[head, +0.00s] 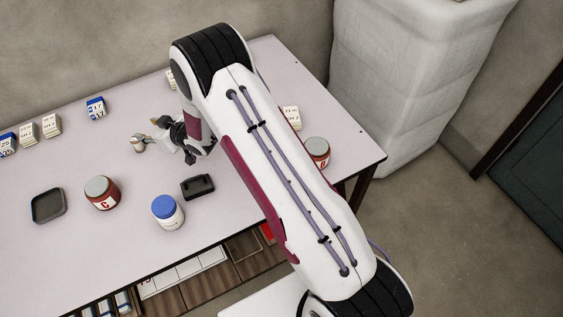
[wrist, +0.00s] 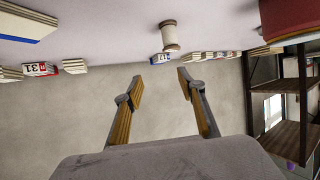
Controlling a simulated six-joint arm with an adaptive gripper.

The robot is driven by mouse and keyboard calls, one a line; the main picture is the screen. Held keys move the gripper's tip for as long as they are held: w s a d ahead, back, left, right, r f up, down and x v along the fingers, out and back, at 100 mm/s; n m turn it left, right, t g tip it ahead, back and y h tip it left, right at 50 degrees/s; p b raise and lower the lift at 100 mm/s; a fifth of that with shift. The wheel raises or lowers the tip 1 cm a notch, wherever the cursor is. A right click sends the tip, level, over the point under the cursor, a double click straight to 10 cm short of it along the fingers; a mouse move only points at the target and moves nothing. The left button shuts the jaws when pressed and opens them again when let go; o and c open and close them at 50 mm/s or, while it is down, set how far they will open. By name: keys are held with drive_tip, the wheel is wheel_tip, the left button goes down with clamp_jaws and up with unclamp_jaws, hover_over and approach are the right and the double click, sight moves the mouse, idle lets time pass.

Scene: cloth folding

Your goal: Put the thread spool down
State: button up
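The thread spool (head: 138,144), pale with tan ends, stands on the table just left of my gripper (head: 166,136) in the head view. In the wrist view the spool (wrist: 170,36) shows at the top, beyond the fingertips and apart from them. My gripper (wrist: 160,79) is open there, with its two yellow-lined fingers spread and nothing between them. In the head view my arm hides part of the table behind it.
Left of my arm are a blue-lidded white jar (head: 168,212), a red jar (head: 102,193), a black tray (head: 48,206) and a black holder (head: 197,187). Calendar blocks (head: 96,108) stand along the back. Another red jar (head: 318,152) is near the right edge. The table's middle left is clear.

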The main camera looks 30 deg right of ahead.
drive_tip(key=s+d+r+m+h, duration=0.25)
drive_tip(key=d+r, duration=0.55)
drive_tip(key=r, duration=0.6)
drive_tip(key=s+d+r+m+g+h, duration=0.1)
drive_tip(key=s+d+r+h, duration=0.2)
drive_tip(key=s+d+r, duration=0.6)
drive_tip(key=s+d+r+m+g, duration=0.1)
drive_tip(key=s+r+g, duration=0.1)
drive_tip(key=s, duration=1.6)
drive_tip(key=s+d+r+m+g, duration=0.1)
drive_tip(key=s+r+m+g, duration=0.1)
drive_tip(key=s, duration=1.6)
drive_tip(key=shift+s+r+g+h, duration=0.15)
drive_tip(key=shift+r+g+h, duration=0.15)
drive_tip(key=shift+r+h, duration=0.15)
